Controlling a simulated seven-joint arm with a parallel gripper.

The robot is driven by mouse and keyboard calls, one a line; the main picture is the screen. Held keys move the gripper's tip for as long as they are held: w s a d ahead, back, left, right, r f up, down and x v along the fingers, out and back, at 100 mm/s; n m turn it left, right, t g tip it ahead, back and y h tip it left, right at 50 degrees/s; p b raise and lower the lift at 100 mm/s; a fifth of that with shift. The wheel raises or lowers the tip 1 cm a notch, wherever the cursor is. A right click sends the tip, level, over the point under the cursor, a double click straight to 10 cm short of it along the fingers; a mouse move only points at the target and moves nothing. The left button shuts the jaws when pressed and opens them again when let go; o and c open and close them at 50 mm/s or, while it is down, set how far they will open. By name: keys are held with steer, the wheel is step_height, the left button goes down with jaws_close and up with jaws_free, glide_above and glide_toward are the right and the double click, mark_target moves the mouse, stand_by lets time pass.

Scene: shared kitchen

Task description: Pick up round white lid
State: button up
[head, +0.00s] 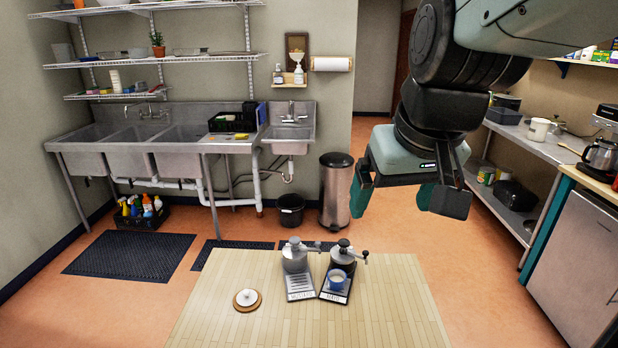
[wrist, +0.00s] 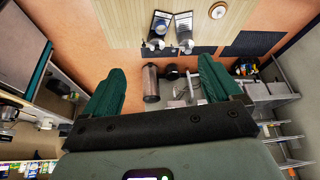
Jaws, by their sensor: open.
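The round white lid (head: 247,298) lies at the left of the wooden table top (head: 220,325), on a round brown base slightly wider than it. A small knob shows at its middle. In the wrist view the lid (wrist: 217,11) is small, near the top edge, right of centre. My gripper (head: 400,195) is open and empty, high above the floor, to the right of the table's machines. It is well apart from the lid. In the wrist view its two green fingers (wrist: 160,92) stand wide apart with nothing between them.
Two small coffee machines stand on the table right of the lid, one grey (head: 295,258) and one dark (head: 343,255). A blue cup (head: 337,279) sits on the dark one's tray. Bare table surrounds the lid. Sinks (head: 180,140) and a steel bin (head: 336,190) stand behind.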

steer(key=w+a+f+n+g, duration=0.1)
steer(key=w+a+f+n, duration=0.1)
steer(key=w+a, duration=0.25)
steer(key=w+a+f+n, duration=0.2)
steer(key=w+a+f, duration=0.1)
steer(key=w, duration=0.3)
steer(key=n+g, duration=0.3)
steer(key=n, duration=0.3)
glide_above(247, 291)
steer(key=shift+y, duration=0.4)
steer(key=f, duration=3.1)
steer(key=shift+s+d+f, duration=0.3)
steer(key=shift+s+f, duration=0.1)
steer(key=shift+w+a+f, duration=0.1)
steer(key=shift+f, duration=0.9)
steer(key=shift+w+a+f, duration=0.15)
steer(key=shift+f, duration=0.9)
steer(key=shift+w+a+f, duration=0.1)
steer(key=shift+f, duration=0.9)
steer(key=shift+c, duration=0.3)
steer(key=c, duration=1.2)
steer(key=shift+o, duration=0.2)
